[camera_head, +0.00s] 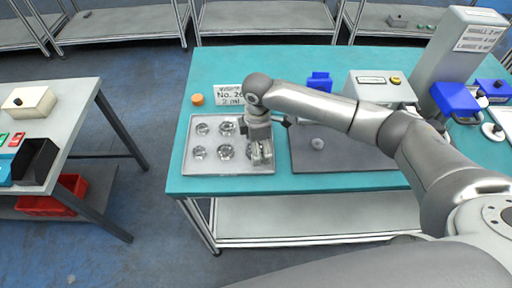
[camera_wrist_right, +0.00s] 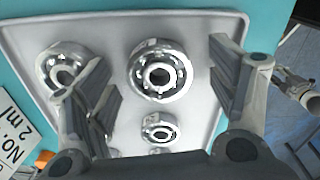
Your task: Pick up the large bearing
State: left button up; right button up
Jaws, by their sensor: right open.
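A grey tray (camera_head: 190,171) on the teal table holds several shiny metal bearings in rows. My right gripper (camera_head: 261,154) is over the tray's right part, pointing down, and hides some bearings in the head view. In the right wrist view, the largest-looking bearing (camera_wrist_right: 177,83) lies flat on the tray, between the open fingers of my right gripper (camera_wrist_right: 160,58) as seen from above. The fingers appear apart from it. Another bearing (camera_wrist_right: 62,58) is partly hidden by the left finger. A smaller bearing (camera_wrist_right: 158,138) lies nearer the palm. My left gripper is not in view.
A dark mat (camera_head: 345,160) with a small round part (camera_head: 318,143) lies right of the tray. A sign (camera_head: 229,95), an orange cylinder (camera_head: 197,100), a blue block (camera_head: 319,82) and a white box (camera_head: 378,87) stand behind. A side table (camera_head: 62,118) is at left.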

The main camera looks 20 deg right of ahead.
jog(key=shift+w+f, duration=0.1)
jog(key=shift+f, duration=0.2)
jog(key=shift+a, duration=0.1)
jog(key=c, duration=1.3)
jog(key=shift+o, duration=0.2)
jog(key=shift+r, duration=0.1)
